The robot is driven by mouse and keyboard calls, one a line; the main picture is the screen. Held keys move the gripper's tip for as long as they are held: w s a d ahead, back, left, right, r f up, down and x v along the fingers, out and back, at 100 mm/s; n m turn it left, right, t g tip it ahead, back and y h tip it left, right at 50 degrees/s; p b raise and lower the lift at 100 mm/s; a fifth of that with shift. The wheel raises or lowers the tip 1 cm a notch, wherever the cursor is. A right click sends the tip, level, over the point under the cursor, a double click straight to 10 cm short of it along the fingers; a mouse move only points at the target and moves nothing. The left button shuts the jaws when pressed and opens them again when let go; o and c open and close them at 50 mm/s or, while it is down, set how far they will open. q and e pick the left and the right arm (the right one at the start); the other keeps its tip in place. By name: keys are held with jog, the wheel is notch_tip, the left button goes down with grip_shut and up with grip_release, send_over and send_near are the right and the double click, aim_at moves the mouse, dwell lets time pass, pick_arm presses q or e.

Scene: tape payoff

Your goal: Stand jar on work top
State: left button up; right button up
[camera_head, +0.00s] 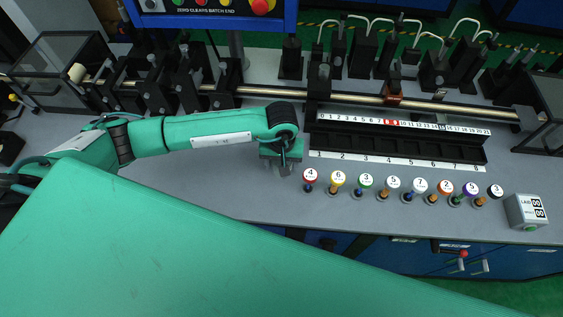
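Several small pieces with round numbered tops stand in a row along the front of the grey work top (215,205). They include a red-rimmed 4 (310,176), a yellow-rimmed 6 (338,179) and a green-rimmed 3 (365,182). I cannot tell which piece, if any, is the jar. My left gripper (284,168) points down over the work top, just left of the piece marked 4 and apart from it. Its fingers are small and dark, and whether they hold anything is unclear. My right gripper is not in view.
A dark slotted rack (400,145) with numbered strips stands behind the row. A metal rail (440,104) with black fixtures runs behind it. The work top left of the row is clear.

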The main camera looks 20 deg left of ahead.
pick_arm(q)
jog(key=shift+o, duration=1.1)
